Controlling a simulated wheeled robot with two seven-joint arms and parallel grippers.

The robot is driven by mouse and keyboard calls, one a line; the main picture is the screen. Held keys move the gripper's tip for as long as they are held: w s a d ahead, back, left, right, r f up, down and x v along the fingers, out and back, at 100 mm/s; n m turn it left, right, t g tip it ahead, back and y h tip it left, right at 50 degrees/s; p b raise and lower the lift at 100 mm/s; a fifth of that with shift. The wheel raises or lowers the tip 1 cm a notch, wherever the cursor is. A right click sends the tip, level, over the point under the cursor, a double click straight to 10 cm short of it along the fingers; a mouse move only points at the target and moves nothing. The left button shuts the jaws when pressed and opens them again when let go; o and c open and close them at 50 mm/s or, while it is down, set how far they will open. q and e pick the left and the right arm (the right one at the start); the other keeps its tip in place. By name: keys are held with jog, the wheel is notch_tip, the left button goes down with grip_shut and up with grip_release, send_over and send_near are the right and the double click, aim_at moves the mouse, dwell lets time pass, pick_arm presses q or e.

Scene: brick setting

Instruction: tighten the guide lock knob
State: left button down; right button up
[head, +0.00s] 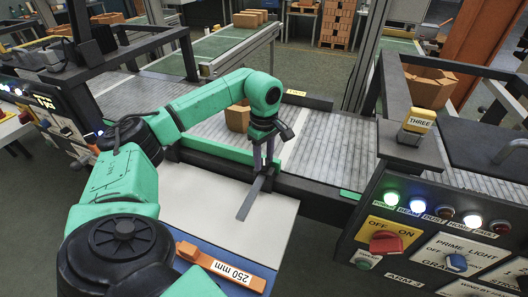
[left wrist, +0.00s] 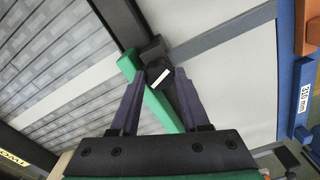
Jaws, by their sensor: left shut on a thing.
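My left gripper (head: 265,158) reaches down at the near edge of the roller conveyor. In the left wrist view its two purple-grey fingers (left wrist: 161,78) are closed on the sides of a black knob (left wrist: 156,52) with a small white mark, which I take for the guide lock knob. The fingers hide part of it. A green guide rail (head: 207,165) runs along the conveyor edge under the gripper; its end shows beside the knob (left wrist: 155,98). A grey flat bar (head: 250,201) sticks out from there over a pale board. My right gripper is not in view.
A cardboard box (head: 238,118) stands on the rollers behind my gripper. A control panel (head: 440,240) with lit lamps and a red switch stands at the right.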

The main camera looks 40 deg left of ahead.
pick_arm(q)
jog(key=m, duration=0.4)
jog(key=shift+w+r+m+p, duration=0.1)
jog(key=shift+r+m+p, duration=0.05)
jog(key=shift+m+p, duration=0.15)
jog(key=m, duration=0.4)
jog(key=shift+m, duration=0.4)
jog(key=c, duration=0.7)
grip_release()
jog(key=o, duration=0.3)
